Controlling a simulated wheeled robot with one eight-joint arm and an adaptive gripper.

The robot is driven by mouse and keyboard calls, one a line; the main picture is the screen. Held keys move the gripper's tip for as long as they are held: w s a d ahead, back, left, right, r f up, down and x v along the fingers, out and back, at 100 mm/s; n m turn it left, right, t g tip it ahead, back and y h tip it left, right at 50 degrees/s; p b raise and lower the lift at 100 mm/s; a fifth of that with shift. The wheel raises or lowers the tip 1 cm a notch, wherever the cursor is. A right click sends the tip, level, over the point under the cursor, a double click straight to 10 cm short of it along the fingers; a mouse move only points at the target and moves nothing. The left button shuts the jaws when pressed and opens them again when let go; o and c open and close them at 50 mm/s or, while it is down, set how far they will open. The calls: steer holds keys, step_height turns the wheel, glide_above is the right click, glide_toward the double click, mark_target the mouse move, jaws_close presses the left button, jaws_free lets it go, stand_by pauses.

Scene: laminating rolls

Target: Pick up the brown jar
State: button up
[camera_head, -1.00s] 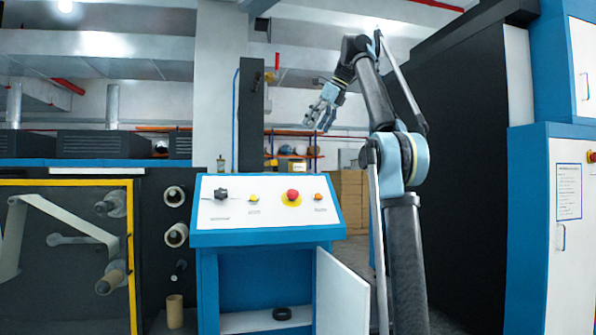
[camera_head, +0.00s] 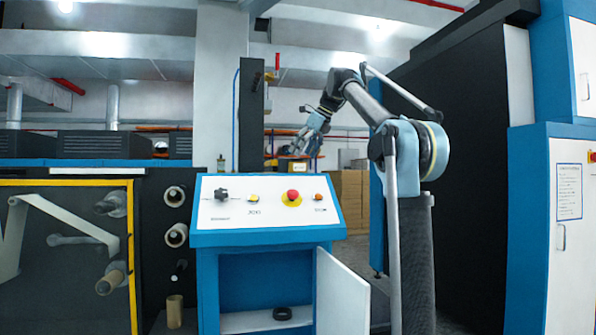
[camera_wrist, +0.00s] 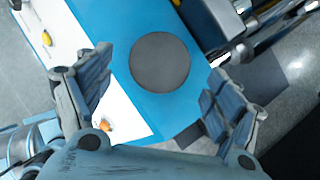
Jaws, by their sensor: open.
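The brown jar (camera_head: 297,167) appears to stand on the blue ledge behind the sloping control panel, near its right end. Only a small brownish shape with a pale patch shows there in the head view. In the wrist view a round dark grey top (camera_wrist: 160,62), likely the jar's lid seen from above, lies over the blue ledge. My gripper (camera_head: 312,145) is above the ledge, pointing down and left. Its open fingers (camera_wrist: 152,92) show on either side of the grey disc, which is a little farther up the picture than the fingertips. Nothing is between the fingers.
The control panel (camera_head: 265,205) with a red button stands in front. A small bottle (camera_head: 221,164) is at the ledge's left end. A dark upright post (camera_head: 251,115) rises behind it. A tall black cabinet wall (camera_head: 465,160) stands right of my arm.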

mark_target(298, 163)
steer(key=shift+x, duration=2.65)
steer(key=shift+d, duration=0.1)
steer(key=c, duration=1.3)
